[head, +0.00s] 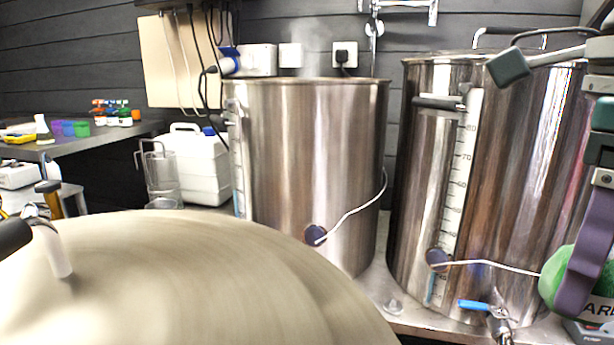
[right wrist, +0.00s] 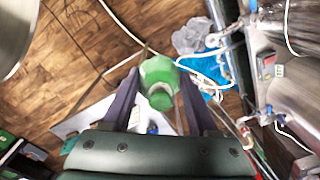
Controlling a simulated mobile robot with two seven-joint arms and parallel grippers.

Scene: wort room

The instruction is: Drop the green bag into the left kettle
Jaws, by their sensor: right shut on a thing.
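The left kettle (head: 300,150) is a tall steel pot with an open top, with faint steam above it, in the middle of the head view. A second steel kettle (head: 535,160) with a scale and a tap stands to its right. My right gripper (head: 572,285) is at the right edge of the head view, in front of the right kettle. It is shut on the green bag (head: 552,270), which hangs below the kettle rims. In the right wrist view, the green bag (right wrist: 160,75) sits between the two purple fingers. The left gripper does not show.
A large round metal surface (head: 200,270) fills the lower left foreground. A white canister (head: 195,160) and a clear jug (head: 162,175) stand left of the left kettle. A side table (head: 90,145) with small coloured items is farther left. Wooden floor (right wrist: 50,80) shows below the gripper.

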